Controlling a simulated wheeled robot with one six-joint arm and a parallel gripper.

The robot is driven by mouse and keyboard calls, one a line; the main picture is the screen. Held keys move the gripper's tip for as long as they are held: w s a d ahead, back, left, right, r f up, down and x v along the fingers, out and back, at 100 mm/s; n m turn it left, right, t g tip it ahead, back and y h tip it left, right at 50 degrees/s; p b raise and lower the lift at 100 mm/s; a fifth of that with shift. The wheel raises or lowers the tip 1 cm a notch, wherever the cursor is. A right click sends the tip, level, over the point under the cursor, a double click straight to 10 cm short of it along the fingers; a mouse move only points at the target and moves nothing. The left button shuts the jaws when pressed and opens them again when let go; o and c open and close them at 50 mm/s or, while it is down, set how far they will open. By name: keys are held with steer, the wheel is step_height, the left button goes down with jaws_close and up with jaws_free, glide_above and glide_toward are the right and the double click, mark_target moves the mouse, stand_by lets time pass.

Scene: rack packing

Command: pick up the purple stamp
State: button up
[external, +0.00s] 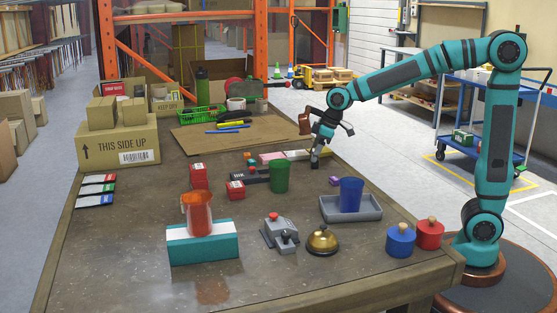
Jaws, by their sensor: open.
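A small purple object, seemingly the purple stamp (335,181), stands on the table just behind the grey tray (375,212) and left of the blue cup (351,194). It is too small to make out its handle or base. My gripper (315,165) points down, behind and slightly left of the stamp in the picture. It is open with nothing seen between its fingers, and appears apart from the stamp. Its height above the table is hard to tell.
A green cup (280,176) stands left of my gripper, with small blocks (270,157) behind it. A bell (322,241), a blue jar (400,240) and a red jar (430,234) stand in front.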

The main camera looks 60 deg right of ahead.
steer(key=c, duration=1)
steer(key=shift+o, duration=0.2)
steer(key=shift+r, duration=0.1)
